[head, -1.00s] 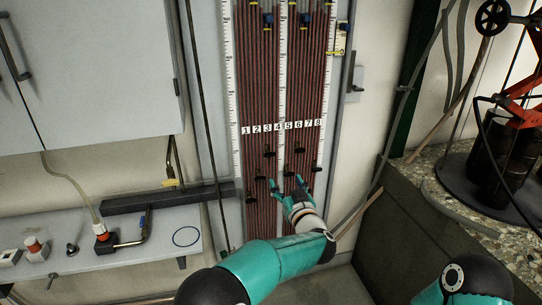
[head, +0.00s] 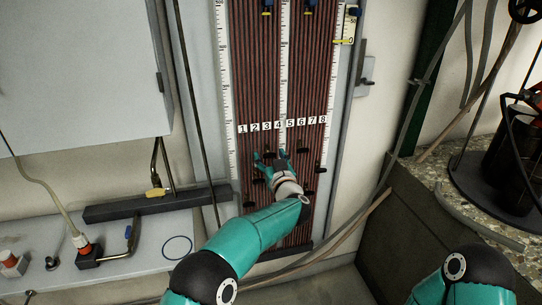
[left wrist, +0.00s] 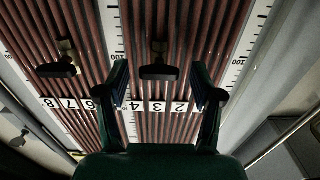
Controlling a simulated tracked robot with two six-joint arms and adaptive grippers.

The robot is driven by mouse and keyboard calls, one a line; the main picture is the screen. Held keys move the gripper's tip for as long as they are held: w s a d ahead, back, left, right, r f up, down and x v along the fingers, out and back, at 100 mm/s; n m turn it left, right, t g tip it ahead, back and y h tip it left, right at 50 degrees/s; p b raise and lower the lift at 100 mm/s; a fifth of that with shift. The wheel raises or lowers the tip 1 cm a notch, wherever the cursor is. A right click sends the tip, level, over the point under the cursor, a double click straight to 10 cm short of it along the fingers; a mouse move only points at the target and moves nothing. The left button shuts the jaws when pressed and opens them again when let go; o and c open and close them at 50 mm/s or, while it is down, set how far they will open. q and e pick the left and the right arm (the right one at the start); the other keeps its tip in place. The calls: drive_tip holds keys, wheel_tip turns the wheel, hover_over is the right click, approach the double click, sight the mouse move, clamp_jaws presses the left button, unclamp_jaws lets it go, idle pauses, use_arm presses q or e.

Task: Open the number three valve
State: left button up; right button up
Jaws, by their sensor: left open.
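The tall panel of reddish-brown tubes (head: 285,80) bears a row of labels 1 to 8 (head: 283,125). A black valve handle (left wrist: 159,71), lined up with about label 3, lies crosswise over the tubes in the left wrist view. My left gripper (head: 270,156) is open just below the labels in the head view. In the left wrist view its two fingers (left wrist: 158,84) stand on either side of this handle, with gaps on both sides. Contact cannot be made out. In the head view the gripper partly hides the handle. My right gripper is out of view.
Other black handles sit at staggered heights, such as one at the panel's right (head: 320,168) and one at its lower left (head: 248,204). A second handle (left wrist: 58,69) is left of the fingers in the wrist view.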

use_arm(q)
drive_tip(key=shift+c, duration=0.4)
drive_tip(key=c, duration=1.1)
drive_tip(key=shift+n, duration=0.4)
drive_tip(key=n+b, duration=0.1)
drive_tip(key=n, duration=0.2)
drive_tip(key=shift+f, duration=0.1)
drive_tip(key=n+b, duration=0.1)
drive_tip(key=n, duration=0.2)
drive_tip(key=n+b, duration=0.2)
drive_tip(key=n, duration=0.2)
drive_tip(key=n+b, duration=0.1)
drive_tip(key=n, duration=0.2)
drive_tip(key=shift+a+f+b, duration=0.1)
drive_tip(key=shift+f+b, duration=0.25)
drive_tip(key=shift+o, duration=0.2)
drive_tip(key=n+b, duration=0.2)
drive_tip(key=n, duration=0.2)
drive_tip(key=shift+a+f, duration=0.1)
drive_tip(key=shift+n, duration=0.7)
